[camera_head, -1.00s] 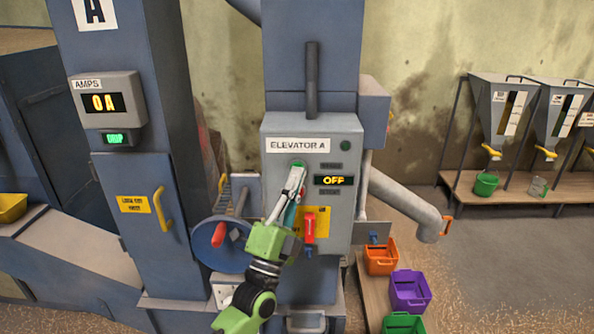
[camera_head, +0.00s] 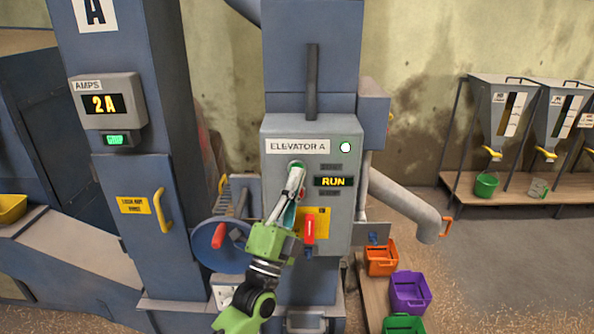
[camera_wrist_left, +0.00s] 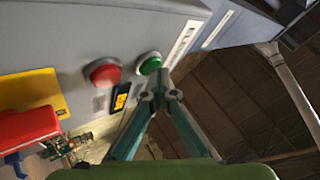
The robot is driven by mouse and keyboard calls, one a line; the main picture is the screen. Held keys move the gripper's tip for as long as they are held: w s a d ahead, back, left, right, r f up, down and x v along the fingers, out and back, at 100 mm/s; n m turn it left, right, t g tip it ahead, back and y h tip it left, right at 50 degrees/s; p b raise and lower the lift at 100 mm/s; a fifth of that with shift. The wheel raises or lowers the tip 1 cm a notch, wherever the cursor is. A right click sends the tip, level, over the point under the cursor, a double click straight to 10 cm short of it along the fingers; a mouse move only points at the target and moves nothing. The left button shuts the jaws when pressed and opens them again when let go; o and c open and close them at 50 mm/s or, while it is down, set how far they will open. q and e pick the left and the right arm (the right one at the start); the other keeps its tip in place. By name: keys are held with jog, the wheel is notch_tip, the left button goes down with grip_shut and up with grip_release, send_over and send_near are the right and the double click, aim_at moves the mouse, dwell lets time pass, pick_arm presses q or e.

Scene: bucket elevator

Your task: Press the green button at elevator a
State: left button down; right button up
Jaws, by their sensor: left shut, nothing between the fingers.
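The Elevator A panel (camera_head: 338,220) is a grey box with a display (camera_head: 334,182) reading RUN and a bright white lamp (camera_head: 345,147) at its upper right. The green button (camera_head: 297,164) is largely covered by my left gripper (camera_head: 298,170) in the head view. In the left wrist view the green button (camera_wrist_left: 150,64) shows beside the red button (camera_wrist_left: 103,73). My left gripper's tips (camera_wrist_left: 162,86) are together, empty, and at the green button's edge; I cannot tell whether they touch it. My right gripper is not in view.
A red handle (camera_head: 309,230) on a yellow plate sits below the buttons. A blue wheel (camera_head: 222,245) stands left of the panel. The amps display (camera_head: 104,104) reads 2A. Orange (camera_head: 381,261) and purple (camera_head: 410,291) bins stand at lower right.

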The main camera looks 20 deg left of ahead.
pick_arm(q)
jog(key=shift+s+d+p, duration=0.15)
jog(key=shift+s+p, duration=0.15)
jog(key=shift+s, duration=0.35)
jog(key=s+p, duration=0.1)
jog(key=s, duration=0.1)
jog(key=s+d+p, duration=0.1)
jog(key=s, duration=0.1)
jog(key=shift+s+d, duration=0.2)
jog(key=shift+s, duration=0.2)
dwell(0.3)
